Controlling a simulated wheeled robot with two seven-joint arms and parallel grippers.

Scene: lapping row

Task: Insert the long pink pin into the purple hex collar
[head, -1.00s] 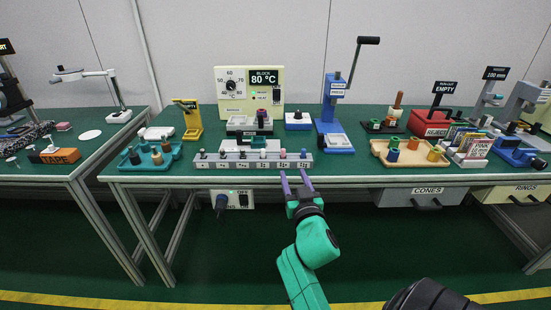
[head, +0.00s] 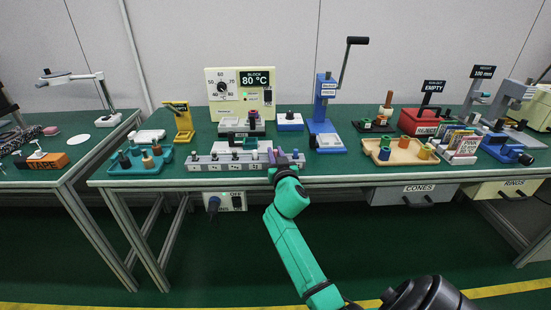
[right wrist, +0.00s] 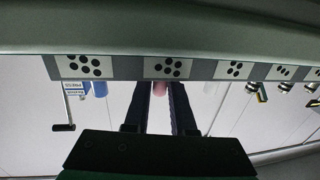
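A grey pin rack (head: 215,166) with dotted labels stands at the table's front edge, holding several small pins. A pink pin (right wrist: 159,89) shows at the rack in the right wrist view, in the gap between my fingertips. My right gripper (head: 278,158) reaches the rack's right part in the head view and hides the pin there; it also shows in the right wrist view (right wrist: 161,92). Its fingers look apart, and I cannot tell if they touch the pin. A small purple piece (head: 253,115), possibly the hex collar, sits at the heater block. My left gripper is not in view.
Behind the rack stand the cream heater (head: 240,88) reading 80 °C and a blue press (head: 324,110) with a crank. A teal tray (head: 140,163) is on the left and a tan tray (head: 400,158) on the right, both with parts.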

